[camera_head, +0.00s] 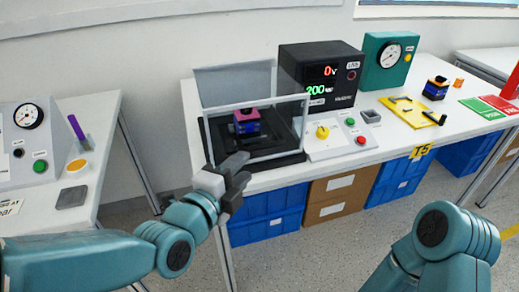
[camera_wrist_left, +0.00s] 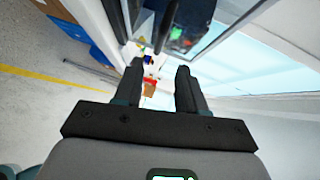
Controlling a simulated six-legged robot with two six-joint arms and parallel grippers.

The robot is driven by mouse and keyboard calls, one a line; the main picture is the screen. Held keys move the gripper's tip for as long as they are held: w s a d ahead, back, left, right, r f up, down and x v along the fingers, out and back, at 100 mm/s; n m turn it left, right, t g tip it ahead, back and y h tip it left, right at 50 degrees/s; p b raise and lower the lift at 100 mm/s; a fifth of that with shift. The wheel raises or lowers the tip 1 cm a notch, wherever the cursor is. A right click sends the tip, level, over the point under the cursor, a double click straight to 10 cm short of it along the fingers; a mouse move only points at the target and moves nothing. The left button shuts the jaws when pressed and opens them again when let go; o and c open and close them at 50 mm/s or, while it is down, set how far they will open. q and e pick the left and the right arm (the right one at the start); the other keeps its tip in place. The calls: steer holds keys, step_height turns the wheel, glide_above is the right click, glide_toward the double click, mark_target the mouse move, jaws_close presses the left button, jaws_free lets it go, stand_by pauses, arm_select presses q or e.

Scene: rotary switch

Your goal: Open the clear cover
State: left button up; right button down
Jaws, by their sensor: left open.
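The clear cover (camera_head: 234,82) is a see-through, box-like cover with pale edges on the white table. It stands over a black base (camera_head: 262,158), and a pink-topped blue block (camera_head: 247,121) shows inside it. The cover's pale panes also show at the right of the wrist view (camera_wrist_left: 262,50). My left gripper (camera_head: 240,172) is at the front-left corner of the base, below the cover's front pane; I cannot tell if it touches. Its two fingers (camera_wrist_left: 161,88) are apart with nothing between them. My right gripper is out of view; only part of my right arm shows.
Right of the cover are a switch panel (camera_head: 340,136) with a yellow knob, a black meter box (camera_head: 322,75) and a teal gauge box (camera_head: 388,62). Blue crates (camera_head: 266,219) stand under the table. A second table with a gauge panel (camera_head: 30,140) is at left, across a gap.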

mark_target(262, 147)
arm_select(q)
steer(key=x, duration=0.9)
steer(key=shift+r, duration=0.1)
jaws_close()
